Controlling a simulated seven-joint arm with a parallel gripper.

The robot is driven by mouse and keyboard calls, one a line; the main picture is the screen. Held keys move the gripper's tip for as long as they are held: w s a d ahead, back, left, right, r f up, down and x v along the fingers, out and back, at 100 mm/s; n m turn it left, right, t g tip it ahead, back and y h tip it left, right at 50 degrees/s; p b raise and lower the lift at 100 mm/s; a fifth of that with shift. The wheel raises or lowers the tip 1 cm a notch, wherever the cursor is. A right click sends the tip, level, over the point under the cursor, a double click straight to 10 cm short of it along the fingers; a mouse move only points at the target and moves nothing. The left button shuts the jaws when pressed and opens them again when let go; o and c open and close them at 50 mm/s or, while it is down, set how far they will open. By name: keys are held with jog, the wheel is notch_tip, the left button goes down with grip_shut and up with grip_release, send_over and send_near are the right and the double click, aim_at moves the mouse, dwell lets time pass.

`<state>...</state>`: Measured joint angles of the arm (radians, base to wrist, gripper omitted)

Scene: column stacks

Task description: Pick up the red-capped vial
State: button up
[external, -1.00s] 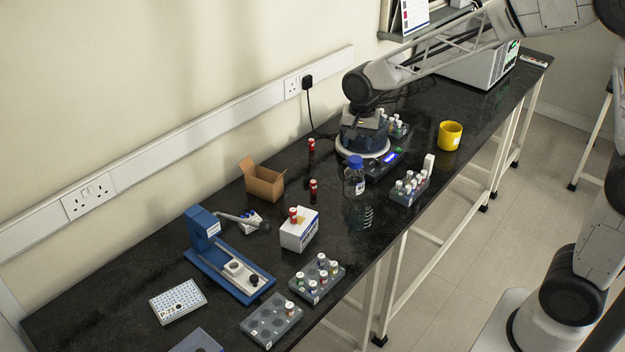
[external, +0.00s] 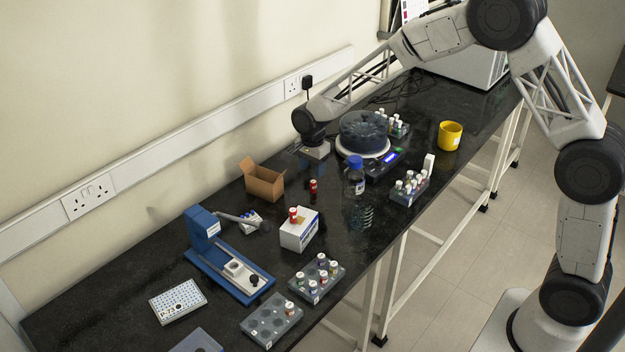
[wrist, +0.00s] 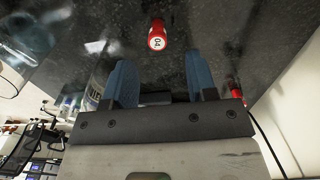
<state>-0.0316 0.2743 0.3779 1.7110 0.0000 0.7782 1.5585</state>
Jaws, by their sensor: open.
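Several red-capped vials are in view. One (external: 313,189) stands on the dark bench in front of my gripper, and one (external: 293,214) is on top of a white box (external: 299,231). In the wrist view, a red-capped vial (wrist: 157,36) shows beyond my fingertips, roughly between them but apart. Another red-topped one (wrist: 237,94) is beside the right finger, partly hidden by the gripper. My gripper (external: 310,165) is low over the bench, left of the round carousel device. Its blue fingers are open and empty in the wrist view (wrist: 160,68).
A cardboard box (external: 263,184) stands left of the vial. The carousel device (external: 362,132) and a blue-capped bottle (external: 355,176) are to the right. Vial racks (external: 409,188) and a blue press (external: 230,262) are also on the bench. A black cable runs near the wall.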

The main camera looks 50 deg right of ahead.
aim_at(313, 182)
jog(key=shift+f, duration=0.1)
jog(key=shift+f, duration=1.2)
jog(key=shift+f, duration=0.1)
jog(key=shift+s+f, duration=0.15)
jog(key=shift+f, duration=2.35)
jog(key=shift+c, duration=0.3)
grip_shut()
